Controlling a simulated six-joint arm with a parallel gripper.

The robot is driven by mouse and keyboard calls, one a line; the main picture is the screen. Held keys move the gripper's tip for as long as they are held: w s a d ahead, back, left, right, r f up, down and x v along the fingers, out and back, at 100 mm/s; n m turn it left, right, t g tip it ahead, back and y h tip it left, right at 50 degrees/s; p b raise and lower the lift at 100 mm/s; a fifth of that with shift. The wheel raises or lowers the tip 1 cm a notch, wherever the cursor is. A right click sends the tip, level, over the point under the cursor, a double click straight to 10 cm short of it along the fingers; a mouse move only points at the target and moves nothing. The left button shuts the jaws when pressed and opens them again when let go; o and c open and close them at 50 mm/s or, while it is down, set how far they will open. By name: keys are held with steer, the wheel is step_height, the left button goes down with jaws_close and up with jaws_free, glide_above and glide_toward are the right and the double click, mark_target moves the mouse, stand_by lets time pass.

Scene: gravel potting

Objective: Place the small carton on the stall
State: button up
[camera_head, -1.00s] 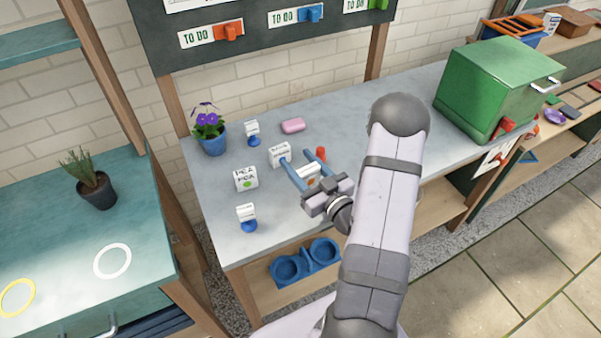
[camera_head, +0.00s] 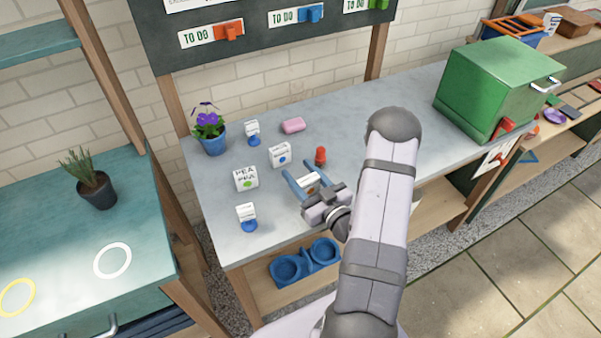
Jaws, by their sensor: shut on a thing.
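My gripper (camera_head: 302,174) is low over the front of the grey table (camera_head: 345,110). Its two blue fingers are shut on a small white carton (camera_head: 308,182) with an orange mark, partly hidden by the gripper. I cannot tell whether this carton touches the table. A larger white carton with a green dot and "PEA" lettering (camera_head: 246,179) stands to the left. A white carton with a blue dot (camera_head: 280,155) stands just behind the fingers. Which surface is the stall is not clear from the picture.
Small white signs on blue bases (camera_head: 252,131) (camera_head: 247,215), a red peg-like thing (camera_head: 320,156), pink soap-like block (camera_head: 293,125) and potted violet (camera_head: 211,134) stand nearby. A green box (camera_head: 496,88) is right. A teal bench (camera_head: 60,245) with rings is left.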

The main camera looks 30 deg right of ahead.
mark_target(311, 186)
steer(key=o, duration=1.1)
steer(key=shift+s+d+f, duration=0.15)
steer(key=shift+s, duration=0.35)
steer(key=s, duration=0.2)
steer(key=s+b, duration=0.1)
steer(key=s, duration=0.1)
steer(key=s+b, duration=0.1)
steer(key=s, duration=0.1)
steer(key=shift+d+r, duration=0.2)
steer(key=shift+d, duration=0.15)
steer(key=shift+o, duration=0.6)
steer(key=shift+s, duration=0.1)
